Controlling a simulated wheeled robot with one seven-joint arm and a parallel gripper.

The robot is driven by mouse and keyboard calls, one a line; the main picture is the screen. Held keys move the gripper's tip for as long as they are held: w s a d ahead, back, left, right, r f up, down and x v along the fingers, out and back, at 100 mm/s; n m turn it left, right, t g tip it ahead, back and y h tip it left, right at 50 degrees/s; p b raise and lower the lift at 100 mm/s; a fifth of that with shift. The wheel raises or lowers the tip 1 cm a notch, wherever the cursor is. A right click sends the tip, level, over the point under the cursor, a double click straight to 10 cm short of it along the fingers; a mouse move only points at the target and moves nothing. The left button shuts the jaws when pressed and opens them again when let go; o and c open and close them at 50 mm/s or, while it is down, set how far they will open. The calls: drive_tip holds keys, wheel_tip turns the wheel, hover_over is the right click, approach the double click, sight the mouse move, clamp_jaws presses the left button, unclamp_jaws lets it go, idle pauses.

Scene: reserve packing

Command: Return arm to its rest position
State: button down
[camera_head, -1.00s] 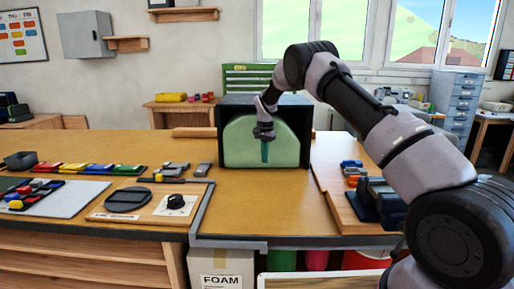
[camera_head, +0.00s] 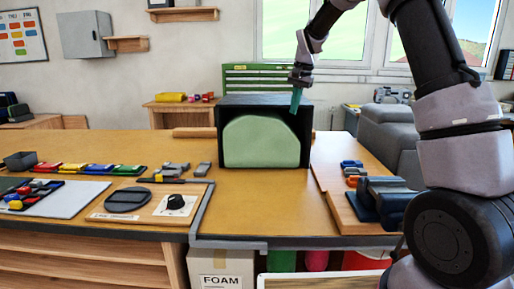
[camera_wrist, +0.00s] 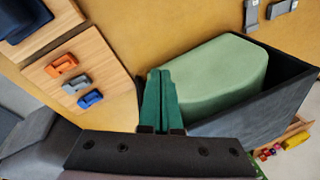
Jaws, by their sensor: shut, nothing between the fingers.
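My gripper (camera_head: 296,99) is raised above the top right edge of the black box on the workbench, pointing down. In the wrist view its two green fingers (camera_wrist: 160,100) lie together, shut and empty. My arm reaches in from the right side of the head view and is bent high over the bench. The black open-fronted box (camera_head: 308,125) holds a pale green rounded block (camera_head: 262,143). The box also shows in the wrist view, to the right of the fingers.
A wooden board with a dark blue vise (camera_head: 385,200) and small coloured clamps (camera_head: 352,172) is right of the box. Coloured bins (camera_head: 100,169), a panel with a black knob (camera_head: 176,201) and grey pieces (camera_head: 172,170) are on the left. The bench middle is clear.

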drive_tip(key=s+d+r+t, duration=0.1)
drive_tip(key=s+d+r, duration=0.4)
drive_tip(key=s, duration=0.4)
drive_tip(key=s+d+r+t, duration=0.1)
drive_tip(key=s+d+r, duration=0.2)
drive_tip(key=s+r, duration=0.45)
drive_tip(key=s+d+f+n+t, duration=0.1)
drive_tip(key=s, duration=0.9)
drive_tip(key=s+d+f+t, duration=0.2)
drive_tip(key=s, duration=0.8)
drive_tip(key=shift+s+d+n, duration=0.15)
drive_tip(key=shift+s+n, duration=0.05)
drive_tip(key=shift+n, duration=0.2)
